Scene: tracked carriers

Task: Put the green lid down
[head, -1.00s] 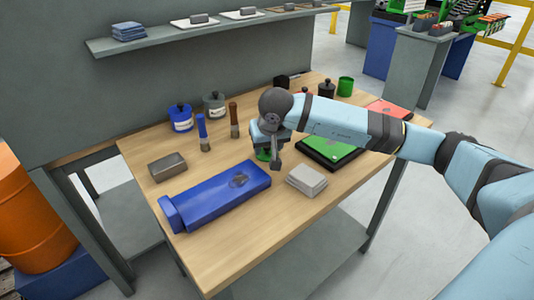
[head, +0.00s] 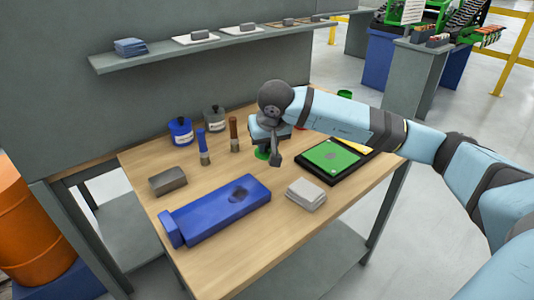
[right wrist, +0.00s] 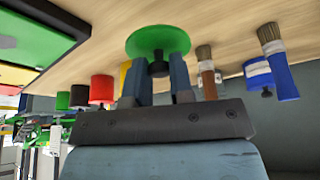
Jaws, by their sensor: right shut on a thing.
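My right gripper (head: 269,157) is shut on the knob of the green lid (head: 262,153), above the wooden table (head: 250,235). In the head view the gripper and wrist hide most of the lid. In the right wrist view the round green lid (right wrist: 152,40) shows clearly, with its dark knob (right wrist: 158,69) between the two fingers (right wrist: 161,80). The lid appears clear of the tabletop, but the gap is hard to judge. My left gripper is not in view.
A long blue box (head: 225,208), a grey block (head: 168,181) and a pale stack (head: 306,194) lie in front. Two brushes (head: 202,140) (head: 234,130), a blue pot (head: 180,130) and a grey pot (head: 214,117) stand behind left. A black tray (head: 318,174) lies right.

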